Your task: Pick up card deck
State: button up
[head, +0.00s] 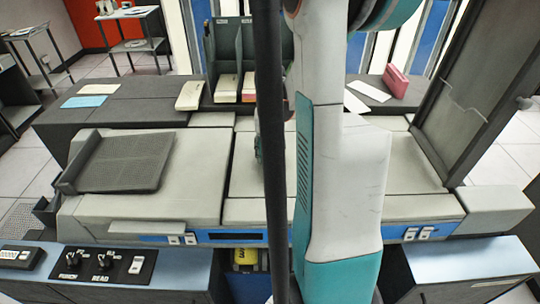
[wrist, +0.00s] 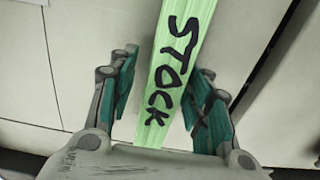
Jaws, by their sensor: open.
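A pale green card deck (wrist: 172,70) with "STOCK" handwritten in black shows in the wrist view, running from the top edge down to my gripper's palm. My gripper (wrist: 166,68) is open, with one teal-padded finger on each side of the deck. A narrow gap shows on the left; the right finger is close to the deck's edge, and I cannot tell if it touches. In the head view my arm hides the gripper and I cannot make out the green deck.
A large grey card machine (head: 150,212) fills the middle, with a dark sloped tray (head: 125,163) at left. Behind stand a green rack (head: 229,42) with cream decks, a loose cream deck (head: 190,95) and a pink deck (head: 395,80). A dark upright panel (head: 465,90) rises at right.

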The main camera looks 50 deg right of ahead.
grip_shut()
